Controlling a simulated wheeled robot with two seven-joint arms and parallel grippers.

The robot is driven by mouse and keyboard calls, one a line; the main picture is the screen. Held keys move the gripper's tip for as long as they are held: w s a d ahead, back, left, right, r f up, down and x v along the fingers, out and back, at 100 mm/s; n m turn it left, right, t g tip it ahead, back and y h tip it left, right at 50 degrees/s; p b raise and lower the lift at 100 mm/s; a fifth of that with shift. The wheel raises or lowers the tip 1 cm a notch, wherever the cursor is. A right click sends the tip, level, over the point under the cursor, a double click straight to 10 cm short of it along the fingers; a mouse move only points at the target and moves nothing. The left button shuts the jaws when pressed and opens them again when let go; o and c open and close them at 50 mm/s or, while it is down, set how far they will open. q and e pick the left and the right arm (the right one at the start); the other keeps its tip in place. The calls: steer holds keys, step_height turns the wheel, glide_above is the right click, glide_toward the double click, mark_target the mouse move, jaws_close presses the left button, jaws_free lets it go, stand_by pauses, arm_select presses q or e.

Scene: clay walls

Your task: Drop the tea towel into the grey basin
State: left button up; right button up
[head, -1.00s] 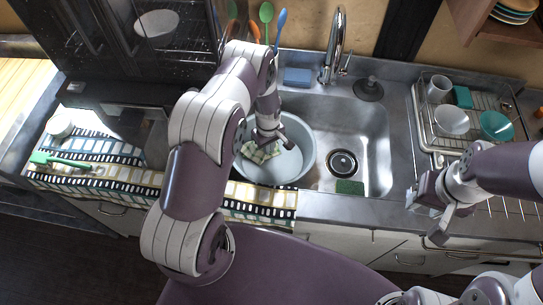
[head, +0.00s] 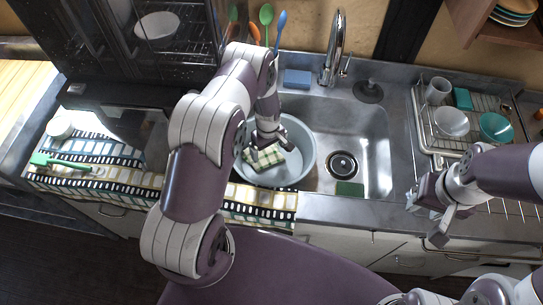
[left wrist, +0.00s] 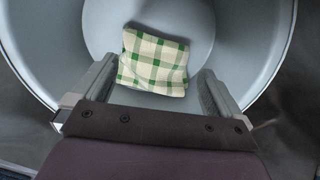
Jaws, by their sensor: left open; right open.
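The tea towel (head: 275,162), cream with green checks, lies inside the grey basin (head: 305,150), which stands in the left part of the sink. In the left wrist view the towel (left wrist: 153,62) lies on the floor of the basin (left wrist: 272,40), and the fingers are apart with the towel beyond their tips. My left gripper (head: 268,146) is open over the basin, just above the towel; in the head view the arm hides part of the basin's left side. My right gripper (head: 432,205) is open and empty in front of the dish rack.
The dish rack (head: 470,135) with cups and bowls stands right of the sink. The tap (head: 334,50) rises behind the sink. A green sponge (head: 349,188) lies at the sink's front right. A patterned mat (head: 130,180) covers the left counter.

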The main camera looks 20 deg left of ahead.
arm_select(q)
step_height(320, 180, up, 6)
steer(key=p, duration=0.4)
steer(key=shift+f, duration=0.2)
step_height(320, 180, up, 13)
steer(key=b, duration=0.2)
steer(key=shift+f, duration=0.15)
steer(key=shift+s+f, duration=0.1)
stand_by(0.3)
